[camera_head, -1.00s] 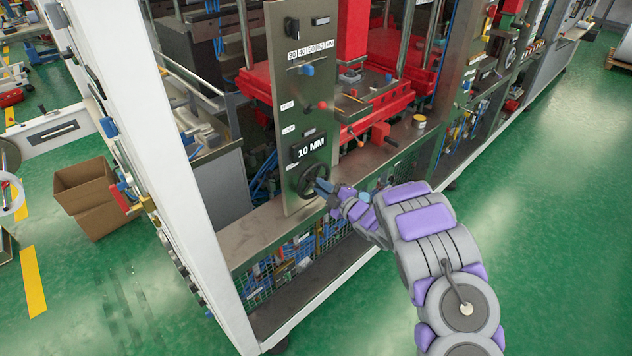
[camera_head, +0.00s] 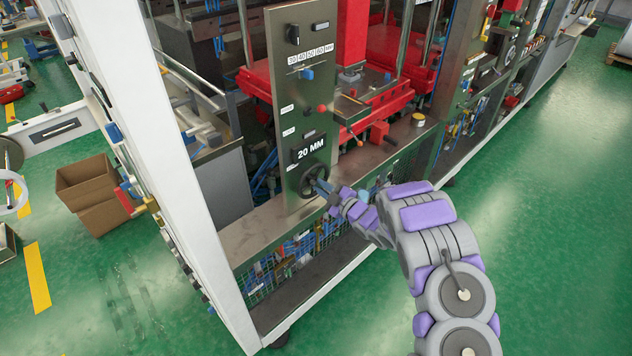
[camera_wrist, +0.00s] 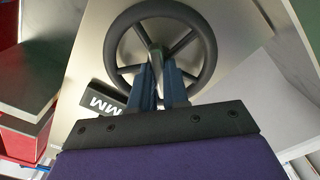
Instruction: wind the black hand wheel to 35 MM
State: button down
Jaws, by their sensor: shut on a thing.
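The black hand wheel (camera_head: 312,181) is on the lower part of the grey control panel, and it fills the top middle of the wrist view (camera_wrist: 206,40). Above it, the display (camera_head: 310,150) reads 20 MM. In the wrist view the display (camera_wrist: 100,99) is partly hidden by my gripper. My gripper (camera_head: 322,187) reaches the wheel from the right. In the wrist view its blue fingers (camera_wrist: 160,70) are shut on a grey handle at the wheel, near its middle. The fingers hide part of the lower rim and spokes.
Higher on the panel are a blue slider (camera_head: 307,73) under a number scale and a red knob (camera_head: 321,108). A white frame post (camera_head: 150,150) stands left of the panel. A metal ledge (camera_head: 262,232) runs beneath it. Green floor (camera_head: 540,200) is clear at right.

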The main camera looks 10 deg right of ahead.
jog(key=shift+s+f+m+p, duration=0.1)
jog(key=shift+f+m+p, duration=0.15)
jog(key=shift+m+p, duration=1)
jog(key=shift+a, duration=0.1)
jog(key=shift+r+m+p, duration=0.1)
jog(key=shift+m+p, duration=1.15)
jog(key=shift+m, duration=0.1)
jog(key=c, duration=1)
grip_release()
jog(key=shift+a+r, duration=0.1)
jog(key=shift+c, duration=0.2)
jog(key=shift+s+d, duration=0.2)
jog(key=shift+d, duration=0.3)
jog(key=v, duration=1.6)
jog(key=shift+s, duration=0.25)
jog(key=shift+d, duration=0.1)
